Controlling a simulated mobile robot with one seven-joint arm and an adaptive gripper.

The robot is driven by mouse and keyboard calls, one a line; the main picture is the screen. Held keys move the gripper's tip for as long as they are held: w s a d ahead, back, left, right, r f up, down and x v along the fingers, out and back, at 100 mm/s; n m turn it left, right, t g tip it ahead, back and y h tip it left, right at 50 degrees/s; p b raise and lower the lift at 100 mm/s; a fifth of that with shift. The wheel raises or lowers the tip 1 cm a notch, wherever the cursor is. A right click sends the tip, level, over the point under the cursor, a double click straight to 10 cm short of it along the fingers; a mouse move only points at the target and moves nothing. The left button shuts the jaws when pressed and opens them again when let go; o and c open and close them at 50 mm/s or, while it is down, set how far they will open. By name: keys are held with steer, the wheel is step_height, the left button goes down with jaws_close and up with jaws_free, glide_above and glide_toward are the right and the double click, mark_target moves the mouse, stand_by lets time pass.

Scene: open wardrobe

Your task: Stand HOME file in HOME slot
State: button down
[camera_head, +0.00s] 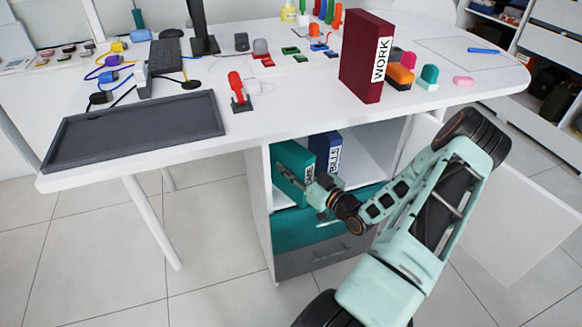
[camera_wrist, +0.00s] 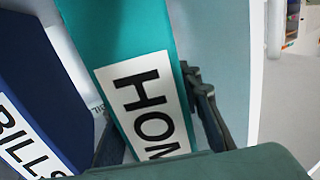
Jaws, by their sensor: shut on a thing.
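The teal HOME file (camera_head: 292,158) is inside the left part of the open compartment under the desk. In the wrist view the HOME file (camera_wrist: 115,30) shows its white label, its last letter cut off by my gripper. My gripper (camera_head: 303,187) is shut on the file, one finger on each side of its spine; it also shows in the wrist view (camera_wrist: 158,122). The blue BILLS file (camera_head: 326,148) stands just right of it in the head view; in the wrist view the BILLS file (camera_wrist: 30,90) is at left. The HOME file's bottom and the HOME slot are hidden.
A maroon WORK file (camera_head: 366,60) stands on the white desk (camera_head: 300,95) near its front edge. The compartment's right part is empty. A teal and grey drawer front (camera_head: 315,255) lies below. A dark tray (camera_head: 135,130) is at the desk's left.

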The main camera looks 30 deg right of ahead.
mark_target(309, 179)
steer(key=shift+r, duration=0.15)
steer(key=c, duration=1.8)
jaws_free()
steer(key=shift+f, duration=0.25)
steer(key=shift+c, duration=0.2)
steer(key=o, duration=0.4)
steer(key=shift+o, duration=0.2)
steer(key=shift+r, duration=0.1)
steer(key=shift+r, duration=0.1)
steer(key=shift+s+d, duration=0.1)
steer(key=shift+s, duration=0.25)
steer(key=s, duration=0.3)
steer(key=s+d, duration=0.1)
steer(key=s, duration=0.3)
steer(key=s+p, duration=0.1)
steer(key=s, duration=0.3)
steer(key=shift+s+d, duration=0.15)
steer(key=shift+d, duration=0.2)
